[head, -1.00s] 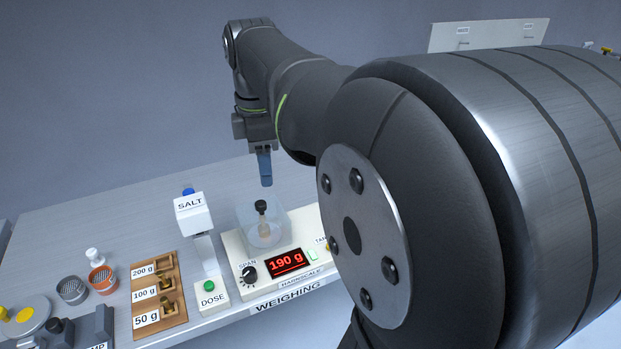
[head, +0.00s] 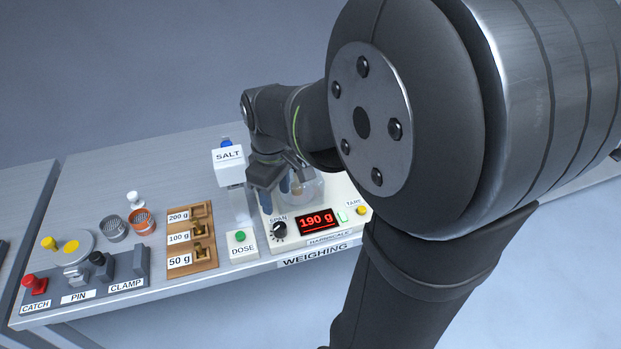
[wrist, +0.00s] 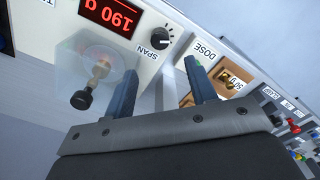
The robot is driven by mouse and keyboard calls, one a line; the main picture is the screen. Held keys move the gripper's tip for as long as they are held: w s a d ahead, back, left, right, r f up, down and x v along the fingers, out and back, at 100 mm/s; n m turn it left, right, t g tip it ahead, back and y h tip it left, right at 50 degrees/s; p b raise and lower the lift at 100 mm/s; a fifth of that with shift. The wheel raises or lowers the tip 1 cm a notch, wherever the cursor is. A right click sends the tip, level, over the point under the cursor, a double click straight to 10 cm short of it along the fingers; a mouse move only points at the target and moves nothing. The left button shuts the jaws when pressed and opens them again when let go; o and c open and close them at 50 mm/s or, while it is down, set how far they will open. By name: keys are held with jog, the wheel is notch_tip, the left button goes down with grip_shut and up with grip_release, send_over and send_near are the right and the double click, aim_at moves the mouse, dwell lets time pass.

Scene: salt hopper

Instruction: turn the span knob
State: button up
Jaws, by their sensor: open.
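The span knob (head: 279,230) is a black dial with a pale pointer mark on the white scale's front face, left of the red display (head: 316,222) reading 190 g. It also shows in the wrist view (wrist: 161,38), beyond my fingertips and between them, apart from both. My gripper (head: 284,186) is above and behind the knob in the head view. In the wrist view its two blue fingers (wrist: 161,82) are spread with nothing between them.
The salt dispenser (head: 229,168) and green dose button (head: 239,237) stand just left of the scale. Left of them is a wooden weight rack (head: 204,256). The yellow tare button (head: 361,210) is at the scale's right. My arm covers the right side.

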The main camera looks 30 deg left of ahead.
aim_at(280, 226)
notch_tip(280, 226, down, 10)
jog(key=shift+f, duration=0.1)
dwell(0.4)
jog(key=c, duration=1)
